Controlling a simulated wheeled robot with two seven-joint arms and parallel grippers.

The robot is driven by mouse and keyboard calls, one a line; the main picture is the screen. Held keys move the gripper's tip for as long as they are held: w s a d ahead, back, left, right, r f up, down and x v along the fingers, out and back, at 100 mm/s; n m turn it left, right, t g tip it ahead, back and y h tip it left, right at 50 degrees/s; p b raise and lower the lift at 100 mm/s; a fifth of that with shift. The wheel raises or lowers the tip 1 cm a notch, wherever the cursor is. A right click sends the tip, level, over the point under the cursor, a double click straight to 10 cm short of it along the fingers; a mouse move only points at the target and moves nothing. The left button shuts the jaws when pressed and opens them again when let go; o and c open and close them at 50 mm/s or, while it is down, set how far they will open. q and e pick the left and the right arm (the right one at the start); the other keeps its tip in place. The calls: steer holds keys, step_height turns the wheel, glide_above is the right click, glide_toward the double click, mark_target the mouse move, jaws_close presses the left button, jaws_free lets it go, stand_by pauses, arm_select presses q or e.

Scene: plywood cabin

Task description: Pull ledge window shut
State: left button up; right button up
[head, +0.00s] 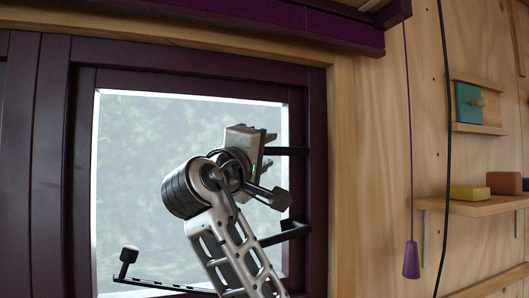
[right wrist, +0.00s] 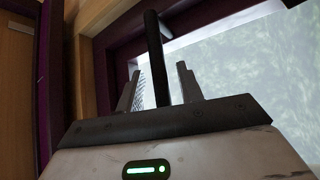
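The ledge window has a dark purple frame (head: 308,110) around a pale, frosted-looking pane (head: 140,170) in the head view. From the head view I cannot tell how far it stands open. A black bar (head: 288,151) juts from the frame's right side beside my right gripper (head: 270,145). In the right wrist view a black bar (right wrist: 155,50) stands between the two parted fingers of my right gripper (right wrist: 158,88), with a gap on each side. My right arm hides part of the pane. My left gripper is not in view.
A black stay with a knob (head: 128,256) runs along the window's lower edge. Another black fitting (head: 285,233) sits at the lower right. A purple pull cord (head: 410,260) hangs on the right wall, near shelves (head: 470,206) holding coloured blocks (head: 504,183).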

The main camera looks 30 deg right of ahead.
arm_select(q)
steer(key=b, duration=0.2)
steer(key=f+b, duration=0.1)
steer(key=b, duration=0.1)
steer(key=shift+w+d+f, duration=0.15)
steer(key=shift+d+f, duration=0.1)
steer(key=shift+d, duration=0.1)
arm_select(e)
steer(key=v, duration=1.6)
steer(key=shift+r, duration=0.1)
